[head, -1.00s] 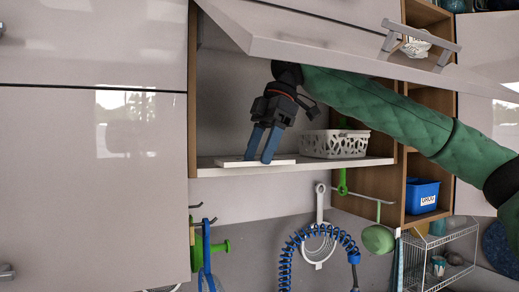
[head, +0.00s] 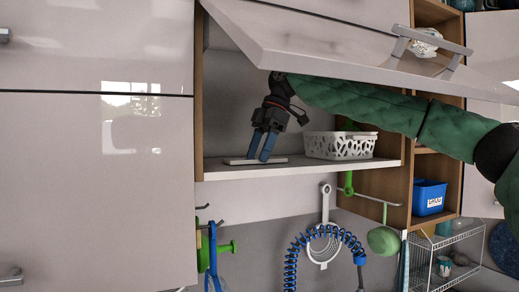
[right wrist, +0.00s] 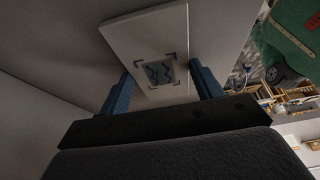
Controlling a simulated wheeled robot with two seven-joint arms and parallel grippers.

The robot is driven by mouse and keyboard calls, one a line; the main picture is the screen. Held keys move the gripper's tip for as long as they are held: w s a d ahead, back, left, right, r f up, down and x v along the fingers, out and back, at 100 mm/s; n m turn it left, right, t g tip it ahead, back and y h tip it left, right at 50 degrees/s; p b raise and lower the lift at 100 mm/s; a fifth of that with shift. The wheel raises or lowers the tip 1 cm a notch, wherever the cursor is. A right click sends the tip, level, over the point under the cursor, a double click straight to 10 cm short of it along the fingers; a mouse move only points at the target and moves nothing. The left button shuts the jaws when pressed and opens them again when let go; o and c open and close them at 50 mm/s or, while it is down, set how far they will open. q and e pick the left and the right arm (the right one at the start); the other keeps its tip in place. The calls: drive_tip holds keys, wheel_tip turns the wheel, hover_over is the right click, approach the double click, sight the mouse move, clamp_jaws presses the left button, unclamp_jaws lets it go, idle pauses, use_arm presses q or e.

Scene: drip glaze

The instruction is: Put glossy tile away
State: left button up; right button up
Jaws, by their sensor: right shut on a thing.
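The glossy tile (head: 240,161) is a thin pale slab, lying low and about flat at the shelf surface inside the open upper cabinet, left of the white basket. Whether it rests fully on the shelf I cannot tell. My right gripper (head: 259,159) reaches in under the raised door, fingers pointing down, shut on the tile. In the right wrist view the tile (right wrist: 135,38) sits between the two blue fingers of my right gripper (right wrist: 163,78), with a dark square mark facing the camera. My left gripper is not in view.
The white perforated basket (head: 340,147) stands on the shelf (head: 300,168) to the right. The raised cabinet door (head: 330,50) hangs close above my right arm. Shelf room shows left of the tile. Hooks with a blue coil (head: 292,265) and a strainer (head: 322,240) hang below.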

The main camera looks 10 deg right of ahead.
sight(270, 158)
drive_tip(key=shift+s+d, duration=0.1)
drive_tip(key=shift+s, duration=0.1)
drive_tip(key=shift+w+f, duration=0.1)
drive_tip(key=o, duration=1.1)
drive_tip(key=shift+w+d+r+b, duration=0.1)
drive_tip(key=shift+r+b, duration=0.25)
drive_tip(key=b+v, duration=0.2)
drive_tip(key=v, duration=0.3)
drive_tip(key=shift+d+r+b, duration=0.1)
drive_tip(key=shift+r+b, duration=0.2)
drive_tip(key=shift+d+r, duration=0.2)
drive_tip(key=shift+r, duration=0.45)
